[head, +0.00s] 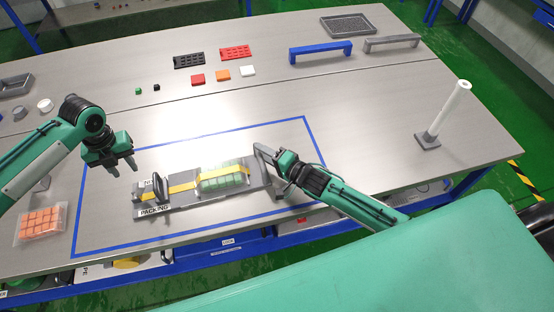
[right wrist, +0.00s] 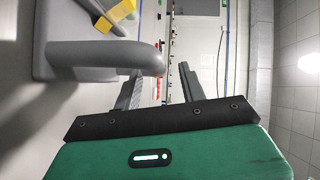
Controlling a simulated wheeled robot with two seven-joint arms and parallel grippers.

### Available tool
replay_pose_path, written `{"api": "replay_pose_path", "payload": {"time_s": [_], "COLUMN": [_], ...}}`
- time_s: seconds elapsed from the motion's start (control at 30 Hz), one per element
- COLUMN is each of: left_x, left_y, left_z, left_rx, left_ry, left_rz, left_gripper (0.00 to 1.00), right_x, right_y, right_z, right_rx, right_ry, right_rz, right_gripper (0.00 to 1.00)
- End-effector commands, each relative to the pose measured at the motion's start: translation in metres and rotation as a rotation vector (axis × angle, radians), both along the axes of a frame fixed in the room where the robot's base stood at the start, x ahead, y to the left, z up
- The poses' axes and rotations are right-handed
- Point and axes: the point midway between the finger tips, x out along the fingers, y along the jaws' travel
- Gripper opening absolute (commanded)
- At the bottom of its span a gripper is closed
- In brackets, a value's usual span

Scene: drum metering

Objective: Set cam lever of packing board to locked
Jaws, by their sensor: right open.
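The packing board (head: 190,208) is a grey plate inside the blue outline, marked PACKING at its front left. A yellow strap (head: 181,188) runs along it over a green bundle (head: 221,178). A dark upright piece (head: 153,189) stands near its left end, and a grey bent handle (head: 261,162) rises at its right end. I cannot tell for sure which is the cam lever. My right gripper (head: 281,168) is open beside the grey handle; in the right wrist view the handle (right wrist: 105,54) lies left of the fingers (right wrist: 160,88). My left gripper (head: 123,166) is open and empty above the table, behind the board's left end.
A clear pack of orange pieces (head: 40,222) lies at the front left. A white post (head: 449,108) stands on the right. Blue (head: 320,51) and grey (head: 391,42) handles, trays and small blocks lie along the back. The middle of the table is clear.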

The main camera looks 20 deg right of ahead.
Motion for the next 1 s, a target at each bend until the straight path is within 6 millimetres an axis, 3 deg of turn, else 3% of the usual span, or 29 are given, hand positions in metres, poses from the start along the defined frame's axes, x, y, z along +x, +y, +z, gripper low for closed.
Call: {"api": "replay_pose_path", "payload": {"time_s": [0.2,0.47,0.5,0.7,0.9,1.0], "left_x": [0.0,0.0,0.0,0.0,0.0,0.0], "left_y": [0.0,-0.0001,0.0,-0.0001,-0.0001,-0.0001], "left_z": [0.0,0.0,0.0,0.0,0.0,0.0], "left_rx": [0.0,0.0,0.0,0.0,0.0,0.0], "left_ry": [0.0,0.0,0.0,0.0,0.0,0.0], "left_rz": [0.0,0.0,0.0,0.0,0.0,0.0], "left_gripper": [0.36,0.36,0.36,0.36,0.34,0.15], "right_x": [0.0124,0.0132,0.0132,0.0131,0.013,0.013], "right_y": [0.0085,0.0093,0.0093,0.009,0.009,0.0089], "right_z": [-0.0015,-0.0018,-0.0018,-0.0019,-0.002,-0.0021], "right_rx": [0.0,0.0,0.0,0.0,-0.001,-0.001], "right_ry": [0.0,0.0,0.0,0.0,0.001,0.001], "right_rz": [0.001,0.001,0.001,0.001,0.001,0.001], "right_gripper": [0.42,0.42,0.4,0.0,0.0,0.0]}}
